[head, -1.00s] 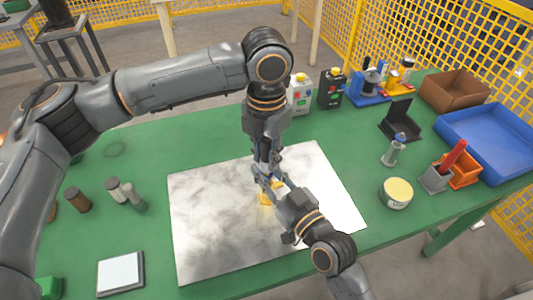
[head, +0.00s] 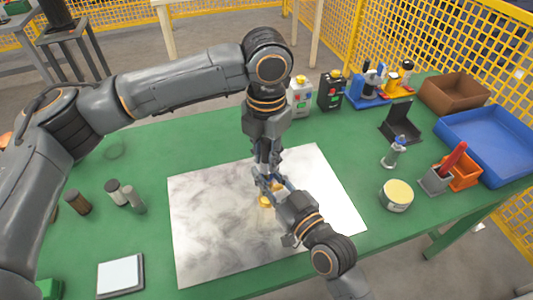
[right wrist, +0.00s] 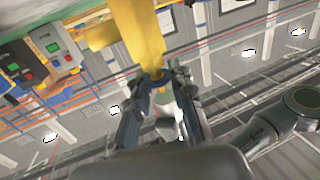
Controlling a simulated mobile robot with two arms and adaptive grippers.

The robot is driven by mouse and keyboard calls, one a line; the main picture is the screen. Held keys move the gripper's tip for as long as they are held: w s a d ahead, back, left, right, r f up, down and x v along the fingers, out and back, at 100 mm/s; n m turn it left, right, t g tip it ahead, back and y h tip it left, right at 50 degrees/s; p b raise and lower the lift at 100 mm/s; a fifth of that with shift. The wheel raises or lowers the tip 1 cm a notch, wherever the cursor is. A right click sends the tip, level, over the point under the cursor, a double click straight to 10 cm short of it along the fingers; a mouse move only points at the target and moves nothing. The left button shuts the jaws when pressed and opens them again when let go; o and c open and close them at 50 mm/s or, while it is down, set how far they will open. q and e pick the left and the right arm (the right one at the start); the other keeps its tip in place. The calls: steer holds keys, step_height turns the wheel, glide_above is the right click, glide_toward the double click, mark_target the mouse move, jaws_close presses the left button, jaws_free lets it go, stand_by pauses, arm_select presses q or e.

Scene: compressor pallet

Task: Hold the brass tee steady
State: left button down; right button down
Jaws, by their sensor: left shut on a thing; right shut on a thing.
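The brass tee (head: 265,202) shows as small golden patches low over the white marbled mat (head: 200,240), largely hidden by my grippers. My left gripper (head: 266,177) points straight down from above and is shut at the tee. My right gripper (head: 272,183) reaches in from the lower right and is shut in the same spot, its fingers crossing in front of the tee. In the right wrist view, my right gripper's fingers (right wrist: 160,90) close around a small dark and pale part at the end of a yellow shape. The exact contacts are too small to tell.
A round tin (head: 397,194), a small grey holder (head: 436,180), a black open stand (head: 400,122) and a blue tray (head: 490,140) stand right. Bottles (head: 300,96) stand behind. Small cylinders (head: 77,201) and a white-topped pad (head: 121,273) lie left. The mat's front is clear.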

arm_select(q)
steer(key=shift+f, duration=0.4)
stand_by(0.9)
steer(key=shift+r, duration=0.4)
steer(key=shift+f, duration=0.5)
stand_by(1.5)
steer(key=shift+r, duration=0.5)
stand_by(1.5)
